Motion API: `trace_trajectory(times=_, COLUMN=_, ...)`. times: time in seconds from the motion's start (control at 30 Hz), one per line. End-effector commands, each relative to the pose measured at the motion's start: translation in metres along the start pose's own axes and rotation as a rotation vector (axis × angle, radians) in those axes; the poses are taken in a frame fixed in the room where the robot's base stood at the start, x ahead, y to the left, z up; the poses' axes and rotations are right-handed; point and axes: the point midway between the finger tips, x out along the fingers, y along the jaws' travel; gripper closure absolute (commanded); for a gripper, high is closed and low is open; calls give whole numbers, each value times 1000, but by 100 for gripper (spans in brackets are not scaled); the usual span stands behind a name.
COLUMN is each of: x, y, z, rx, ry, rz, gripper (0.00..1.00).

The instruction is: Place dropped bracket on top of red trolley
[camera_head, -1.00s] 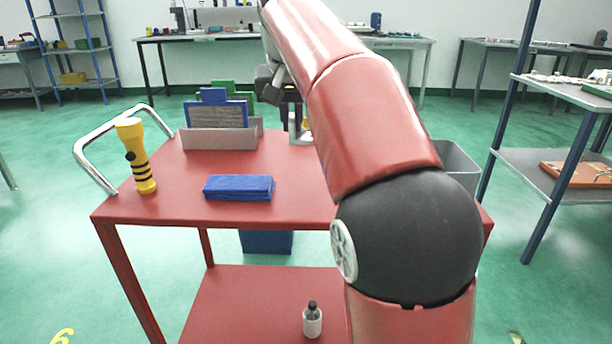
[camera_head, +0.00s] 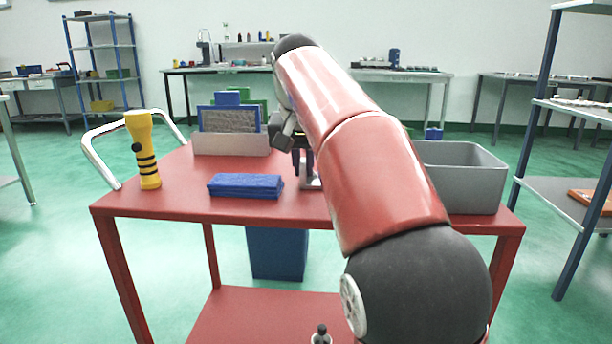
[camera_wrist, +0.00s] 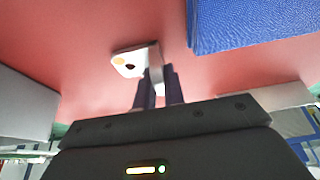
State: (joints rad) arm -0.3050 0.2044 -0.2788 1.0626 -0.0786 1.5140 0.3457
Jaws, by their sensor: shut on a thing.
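The bracket (camera_head: 312,180) is a light metal angle piece with a dark hole and an orange spot on its flange. In the wrist view the bracket (camera_wrist: 130,64) is between the tips of my dark fingers. My gripper (camera_head: 302,158) is shut on it, at the trolley top. The red trolley (camera_head: 170,205) has a flat upper surface and a lower shelf. The bracket is at or just above the upper surface; I cannot tell whether it touches. My arm hides part of the trolley top.
A blue folded cloth (camera_head: 245,186) lies left of the bracket, with a yellow flashlight (camera_head: 146,150) farther left. A grey holder (camera_head: 230,144) with blue and green items stands behind. A grey bin (camera_head: 460,185) stands right. A bottle (camera_head: 321,336) is on the lower shelf.

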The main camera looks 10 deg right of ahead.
Motion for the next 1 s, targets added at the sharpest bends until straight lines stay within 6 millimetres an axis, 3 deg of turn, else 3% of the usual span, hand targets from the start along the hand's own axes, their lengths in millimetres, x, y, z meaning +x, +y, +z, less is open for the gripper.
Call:
trace_trajectory(times=0.33, x=2, y=0, z=1, rx=0, ry=2, rz=-1, gripper=100)
trace_trajectory(times=0.37, x=1, y=0, z=0, rx=0, ry=2, rz=-1, gripper=86)
trace_trajectory(times=0.5, x=1, y=0, z=0, rx=0, ry=1, rz=0, gripper=68)
trace_trajectory(times=0.83, x=-2, y=0, z=-1, rx=0, ry=1, rz=0, gripper=68)
trace_trajectory(times=1.0, x=-27, y=0, z=-2, rx=0, ry=3, rz=-2, gripper=68)
